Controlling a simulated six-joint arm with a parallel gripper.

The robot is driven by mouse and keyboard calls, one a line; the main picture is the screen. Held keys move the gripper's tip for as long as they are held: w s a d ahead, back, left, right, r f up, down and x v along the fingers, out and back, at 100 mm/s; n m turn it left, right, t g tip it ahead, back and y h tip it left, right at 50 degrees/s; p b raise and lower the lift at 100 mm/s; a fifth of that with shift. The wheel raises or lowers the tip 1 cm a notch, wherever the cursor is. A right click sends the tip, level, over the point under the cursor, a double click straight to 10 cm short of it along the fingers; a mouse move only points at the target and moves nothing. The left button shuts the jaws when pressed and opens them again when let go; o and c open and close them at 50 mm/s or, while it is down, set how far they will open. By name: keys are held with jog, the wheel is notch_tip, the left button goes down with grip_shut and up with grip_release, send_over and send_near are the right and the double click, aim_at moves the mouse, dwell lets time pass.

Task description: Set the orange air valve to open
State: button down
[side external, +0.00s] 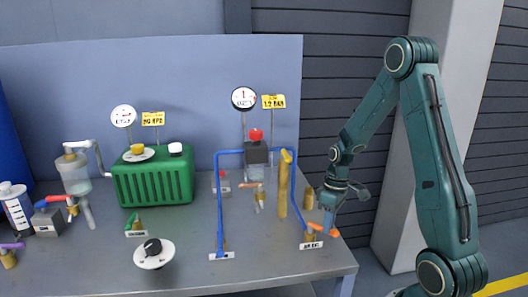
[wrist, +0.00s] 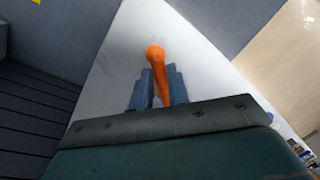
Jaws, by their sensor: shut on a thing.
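The orange air valve shows as an orange handle (side external: 333,232) at the front right of the table, beside a small label plate (side external: 311,245). Part of the handle is hidden behind my fingers. My gripper (side external: 326,226) points down at it and is shut on the handle. In the wrist view, the orange handle (wrist: 156,56) with its rounded end runs down between my two blue fingers (wrist: 160,88). The valve body is mostly hidden, and I cannot tell the valve's setting from these views.
A blue pipe (side external: 298,200) rises just left of my gripper, with a tall brass post (side external: 283,185) near it. The table's right edge is close.

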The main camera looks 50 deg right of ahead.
jog(key=shift+w+a+m+t+h, duration=0.1)
jog(key=shift+w+a+m+t, duration=0.15)
jog(key=shift+a+m, duration=0.95)
jog(key=shift+w+a+m+t+h, duration=0.1)
jog(key=shift+w+a+m+t, duration=0.2)
jog(key=shift+m, duration=1.75)
jog(key=shift+w+a+m+t+h, duration=0.1)
jog(key=shift+a+m+t, duration=0.35)
jog(key=shift+m, duration=1.2)
jog(key=shift+a, duration=0.1)
jog(key=c, duration=1.3)
grip_release()
jog(key=shift+c, duration=0.2)
jog(key=shift+r, duration=0.15)
jog(key=v, duration=1.3)
jog(key=shift+r, duration=0.3)
